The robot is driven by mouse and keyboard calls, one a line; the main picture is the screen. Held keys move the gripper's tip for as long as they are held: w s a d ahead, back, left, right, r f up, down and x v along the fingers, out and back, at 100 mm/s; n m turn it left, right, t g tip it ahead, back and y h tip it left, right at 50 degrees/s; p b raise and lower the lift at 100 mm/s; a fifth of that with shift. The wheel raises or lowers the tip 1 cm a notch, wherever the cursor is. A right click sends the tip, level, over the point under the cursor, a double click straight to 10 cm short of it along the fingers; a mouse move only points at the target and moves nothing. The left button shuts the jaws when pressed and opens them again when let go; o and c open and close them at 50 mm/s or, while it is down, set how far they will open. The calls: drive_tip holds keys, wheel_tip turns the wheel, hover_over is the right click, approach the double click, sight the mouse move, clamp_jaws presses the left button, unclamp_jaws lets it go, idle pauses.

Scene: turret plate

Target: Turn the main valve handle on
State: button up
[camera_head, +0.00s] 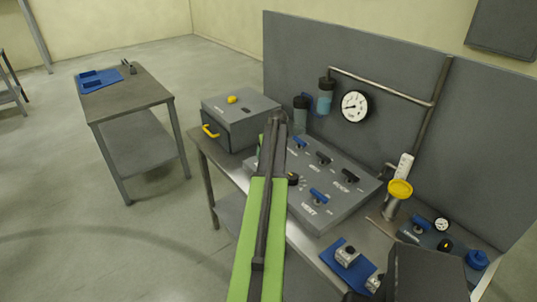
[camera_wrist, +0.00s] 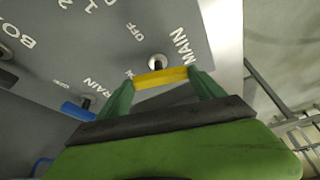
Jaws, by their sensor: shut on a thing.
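The main valve handle (camera_wrist: 160,78) is a yellow bar on a round metal stem, beside the printed word MAIN on the grey valve panel (camera_wrist: 185,20). My gripper (camera_wrist: 160,86) has its two dark green fingers at the ends of the yellow bar and is shut on it. The bar lies nearly level across the wrist view. The word OFF is printed above and left of the stem; a mark left of the bar is partly hidden by a finger. In the head view my green arm reaches to the left side of the panel (camera_head: 328,218) and hides the handle.
Blue handles (camera_head: 318,195) and black handles (camera_head: 346,175) stand on the panel close by; a blue one (camera_wrist: 77,111) is left of my gripper. A grey box (camera_head: 235,110) with a yellow pull stands behind left. A gauge (camera_head: 354,106) and pipes are on the back wall.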

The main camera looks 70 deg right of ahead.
drive_tip(key=shift+w+d+n+t+y, duration=0.15)
drive_tip(key=shift+n+t+y, duration=0.3)
drive_tip(key=shift+n, duration=1.15)
drive_tip(key=o, duration=1.4)
drive_tip(key=shift+c, duration=0.2)
drive_tip(key=p+v, duration=1.6)
drive_tip(key=v, duration=0.1)
drive_tip(key=shift+r, duration=0.2)
drive_tip(key=shift+d, duration=0.15)
